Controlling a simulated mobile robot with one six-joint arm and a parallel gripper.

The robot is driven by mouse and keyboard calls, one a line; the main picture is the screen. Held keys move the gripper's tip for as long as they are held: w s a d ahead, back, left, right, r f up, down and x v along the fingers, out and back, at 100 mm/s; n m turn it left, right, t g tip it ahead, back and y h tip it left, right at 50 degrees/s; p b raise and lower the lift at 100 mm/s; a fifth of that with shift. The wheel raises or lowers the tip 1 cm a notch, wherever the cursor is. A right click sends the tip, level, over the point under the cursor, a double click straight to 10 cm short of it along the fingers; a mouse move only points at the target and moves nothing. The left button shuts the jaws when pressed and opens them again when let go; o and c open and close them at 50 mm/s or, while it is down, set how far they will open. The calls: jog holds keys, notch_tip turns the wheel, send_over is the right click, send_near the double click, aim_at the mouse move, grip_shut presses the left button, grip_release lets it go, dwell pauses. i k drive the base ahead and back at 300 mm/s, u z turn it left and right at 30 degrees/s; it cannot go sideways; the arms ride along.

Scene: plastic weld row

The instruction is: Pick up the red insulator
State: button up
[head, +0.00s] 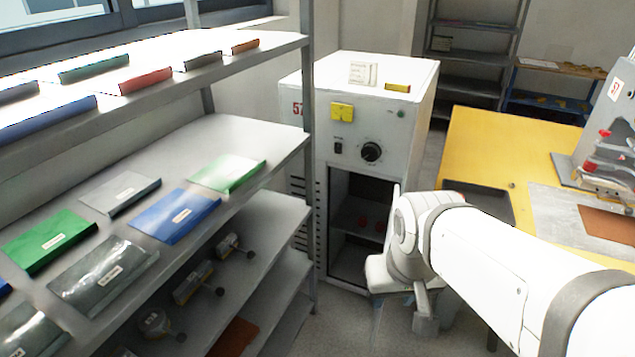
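A flat red piece (146,80) also lies on the top shelf of the rack at left. My gripper (425,322) hangs at the end of my white arm, in front of and to the right of the cabinet opening. My wrist covers part of that opening. The fingertips are not clear enough to tell open from shut, and I see nothing held.
A grey shelf rack (262,130) fills the left side, with green, blue and grey labelled packets and metal parts. A yellow table (490,140) with a dark tray (482,203) and a machine (607,150) stands at right. Some floor shows below the cabinet.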

aim_at(362, 221)
jog(key=u, duration=0.1)
jog(key=i, duration=1)
jog(key=u, duration=0.05)
